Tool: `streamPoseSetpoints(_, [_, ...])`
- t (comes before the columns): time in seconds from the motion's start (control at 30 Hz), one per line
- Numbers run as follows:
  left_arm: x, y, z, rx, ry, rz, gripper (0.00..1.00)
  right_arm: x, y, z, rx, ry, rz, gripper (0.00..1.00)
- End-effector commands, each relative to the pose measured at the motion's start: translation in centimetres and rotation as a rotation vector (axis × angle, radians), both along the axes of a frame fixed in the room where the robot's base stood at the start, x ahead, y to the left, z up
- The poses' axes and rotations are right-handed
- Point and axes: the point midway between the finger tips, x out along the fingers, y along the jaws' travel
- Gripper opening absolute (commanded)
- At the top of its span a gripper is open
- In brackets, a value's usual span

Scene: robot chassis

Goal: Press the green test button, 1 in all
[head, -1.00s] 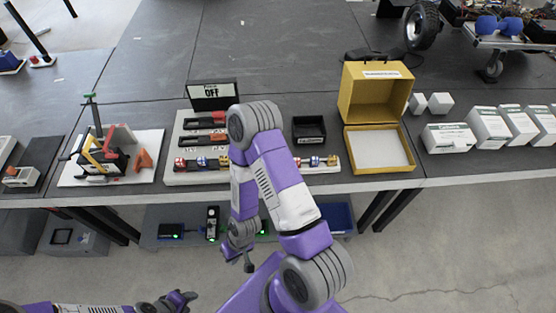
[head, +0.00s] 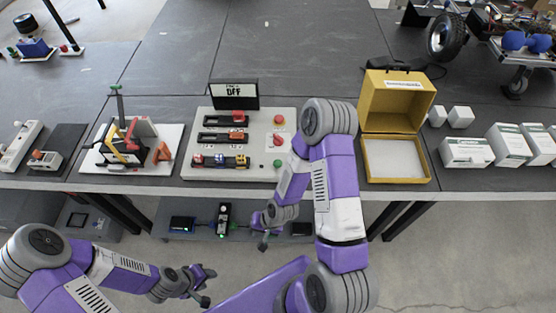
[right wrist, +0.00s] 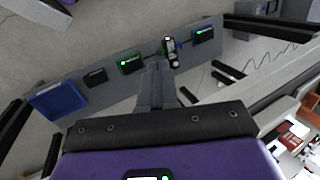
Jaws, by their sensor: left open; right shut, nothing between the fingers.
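The green button (head: 277,163) sits low on the right side of the pale control panel (head: 215,176), below a red-and-white rotary switch (head: 277,141) and a red button (head: 278,119). My right gripper (head: 262,242) is shut and empty, below and in front of the table edge, apart from the panel. Its closed fingers also show in the right wrist view (right wrist: 157,85). My left gripper (head: 208,286) is open and empty, low in front of the table.
The open yellow box (head: 397,180) stands right of the panel, with white boxes (head: 467,153) beyond. A white board with tools (head: 170,136) lies to the left. A lower shelf (head: 165,213) under the table holds small devices with green lights.

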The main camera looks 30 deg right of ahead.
Motion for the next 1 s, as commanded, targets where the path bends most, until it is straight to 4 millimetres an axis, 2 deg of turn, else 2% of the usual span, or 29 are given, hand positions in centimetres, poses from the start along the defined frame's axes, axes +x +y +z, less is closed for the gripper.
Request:
streamPoseSetpoints(0.03, [0.0, 0.0, 1.1, 0.0, 0.0, 0.0, 0.43, 2.0, -1.3, 1.8, 0.016, -0.017, -0.123, 0.0])
streamPoseSetpoints(0.2, [0.0, 0.0, 2.9, 0.0, 0.0, -0.001, 0.43, 7.4, -5.5, 6.5, 0.123, -0.047, -0.545, 0.0])
streamPoseSetpoints(0.4, [0.0, 0.0, 4.9, 0.0, 0.0, -0.001, 0.43, 12.4, -11.2, 12.7, 0.306, -0.08, -0.992, 0.0])
streamPoseSetpoints(0.5, [0.0, 0.0, 5.7, 0.0, 0.0, -0.001, 0.43, 14.0, -13.7, 15.5, 0.402, -0.091, -1.167, 0.0])
streamPoseSetpoints(0.6, [0.0, 0.0, 6.2, 0.0, 0.0, -0.001, 0.43, 15.1, -15.6, 17.7, 0.483, -0.096, -1.294, 0.0])
streamPoseSetpoints(0.7, [0.0, 0.0, 6.5, 0.0, 0.0, -0.001, 0.43, 15.8, -16.8, 19.1, 0.541, -0.097, -1.376, 0.0])
streamPoseSetpoints(0.8, [0.0, 0.0, 6.6, 0.0, 0.0, 0.0, 0.43, 16.0, -17.4, 19.7, 0.572, -0.096, -1.418, 0.0])
streamPoseSetpoints(1.0, [0.0, 0.0, 6.6, 0.0, 0.0, 0.0, 0.43, 16.1, -17.6, 19.8, 0.583, -0.093, -1.431, 0.0])
